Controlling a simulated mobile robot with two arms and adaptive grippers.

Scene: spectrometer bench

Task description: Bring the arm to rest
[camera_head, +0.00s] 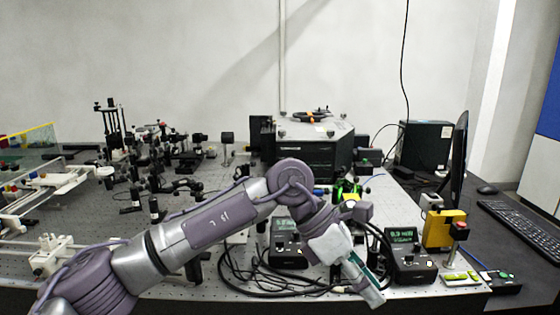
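My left arm (215,222) comes in from the lower left, rises to a bent joint and slopes down to the right. My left gripper (362,284) is at its end, pointing down and right over the front of the optical table (205,290). It is seen from the side as a pale body with a dark green strip, and the gap between its fingers is hidden. I cannot tell whether it is open or holds anything. My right gripper is not in view.
Two meters with lit displays, one left (288,249) and one right (411,262) of the gripper, stand close to it among black cables (245,277). A yellow box (444,229) and a monitor (460,150) are at the right. A black spectrometer housing (318,150) and optics mounts (112,135) stand behind.

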